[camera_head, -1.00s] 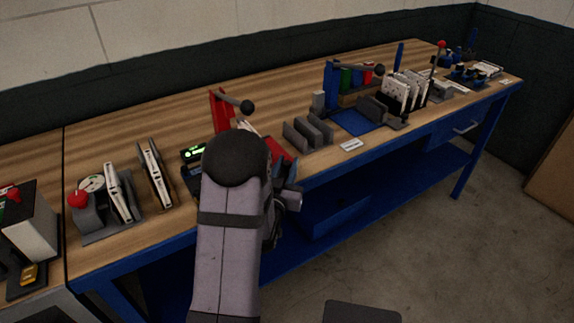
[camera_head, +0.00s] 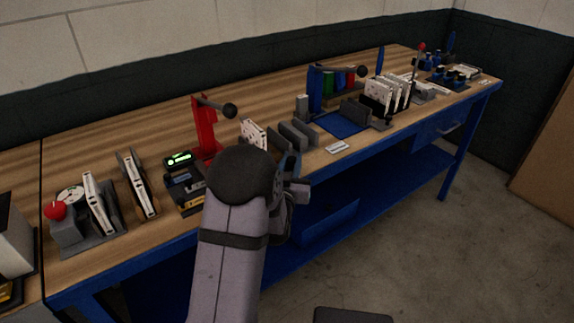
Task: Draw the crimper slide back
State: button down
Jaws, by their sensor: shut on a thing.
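The red crimper (camera_head: 205,128) stands on the bench, with a lever ending in a dark ball. My gripper (camera_head: 288,168) is at the bench's front edge, right of and in front of the crimper. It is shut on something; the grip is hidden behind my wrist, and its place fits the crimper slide. I cannot make out the slide itself. A white perforated plate (camera_head: 254,134) stands upright just behind my gripper; I cannot tell what it rests on.
Grey upright holders (camera_head: 298,133) stand close right of my gripper. A blue press (camera_head: 315,90) and white boxed filters (camera_head: 380,93) are farther right. A lit display (camera_head: 179,159) and a holder with a red ball (camera_head: 55,211) are left.

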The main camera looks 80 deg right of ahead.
jog(key=shift+s+r, duration=0.1)
jog(key=shift+s, duration=0.05)
jog(key=c, duration=1.5)
grip_release()
jog(key=shift+d, duration=0.15)
jog(key=shift+c, duration=0.2)
jog(key=shift+a, duration=0.2)
jog(key=shift+a+b, duration=0.8)
jog(key=shift+a, duration=2.75)
